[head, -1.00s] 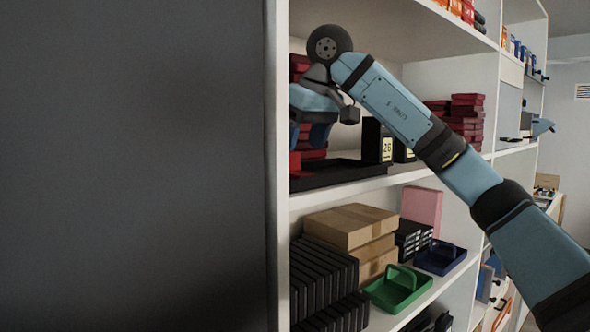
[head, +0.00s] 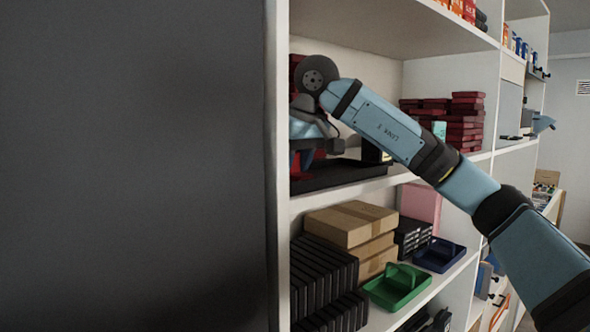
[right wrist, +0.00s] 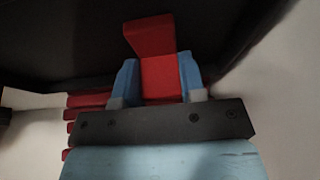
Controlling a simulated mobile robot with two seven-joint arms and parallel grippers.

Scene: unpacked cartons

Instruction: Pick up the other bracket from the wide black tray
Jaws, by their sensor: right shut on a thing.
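The red bracket (right wrist: 158,75) is an L-shaped piece with a flat part and a raised part, seen in the right wrist view. The blue fingers of my right gripper (right wrist: 159,74) are on both sides of it, shut on it. In the head view, my right gripper (head: 305,158) is low over the left end of the wide black tray (head: 345,174) on the middle shelf. A bit of red shows by its fingers there. The tray's dark surface (right wrist: 70,40) is behind the bracket in the right wrist view. Whether the bracket touches the tray is unclear. My left gripper is not in view.
Red boxes (head: 465,118) are stacked at the back of the shelf. The upright panel (head: 278,200) stands close left of my gripper. A shelf board (head: 400,28) is above. Below are cartons (head: 350,224), a green caddy (head: 398,290) and a blue caddy (head: 440,257).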

